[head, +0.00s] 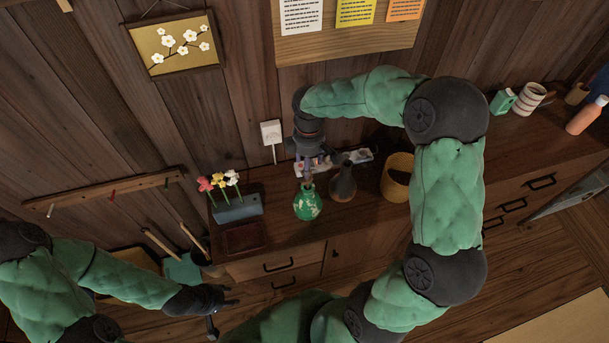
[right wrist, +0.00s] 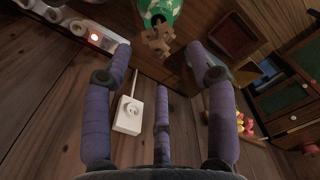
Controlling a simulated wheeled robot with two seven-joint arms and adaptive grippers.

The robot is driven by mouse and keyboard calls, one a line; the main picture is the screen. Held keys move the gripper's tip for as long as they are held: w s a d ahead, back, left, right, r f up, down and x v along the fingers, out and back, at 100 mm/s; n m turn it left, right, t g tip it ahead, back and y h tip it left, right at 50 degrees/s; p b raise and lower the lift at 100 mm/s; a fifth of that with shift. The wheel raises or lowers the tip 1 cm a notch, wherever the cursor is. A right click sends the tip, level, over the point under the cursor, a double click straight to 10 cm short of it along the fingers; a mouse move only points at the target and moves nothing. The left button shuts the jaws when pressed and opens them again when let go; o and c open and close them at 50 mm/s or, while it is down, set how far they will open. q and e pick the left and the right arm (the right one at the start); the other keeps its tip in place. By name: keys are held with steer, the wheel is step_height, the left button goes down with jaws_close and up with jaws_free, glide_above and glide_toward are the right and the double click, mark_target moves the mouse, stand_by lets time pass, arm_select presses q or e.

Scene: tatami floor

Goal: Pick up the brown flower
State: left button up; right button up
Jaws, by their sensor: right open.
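The brown flower (right wrist: 158,42), with blocky petals, stands in the mouth of a green vase (head: 307,203). The vase also shows at the top of the right wrist view (right wrist: 163,10). My right gripper (head: 308,172) is above the vase and hides most of the flower in the head view. In the right wrist view its fingers (right wrist: 162,60) are spread wide, with the flower between and just beyond their tips, not gripped. My left gripper (head: 226,314) is low at the left, its fingers apart and empty, away from the vase.
A dark vase (head: 342,184) and a yellow-brown pot (head: 397,178) stand right of the green vase. A grey planter (head: 238,209) with red, yellow and white flowers is at its left, behind a dark red tray (head: 244,237). A power strip (head: 363,155) and wall socket (head: 271,132) are behind.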

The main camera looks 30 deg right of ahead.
steer(key=f, duration=0.3)
steer(key=shift+w+d, duration=0.1)
steer(key=shift+w, duration=0.1)
steer(key=shift+s+f, duration=0.1)
steer(key=shift+f, duration=0.25)
step_height(320, 180, down, 4)
steer(key=shift+f+b, duration=0.25)
steer(key=shift+b, duration=0.35)
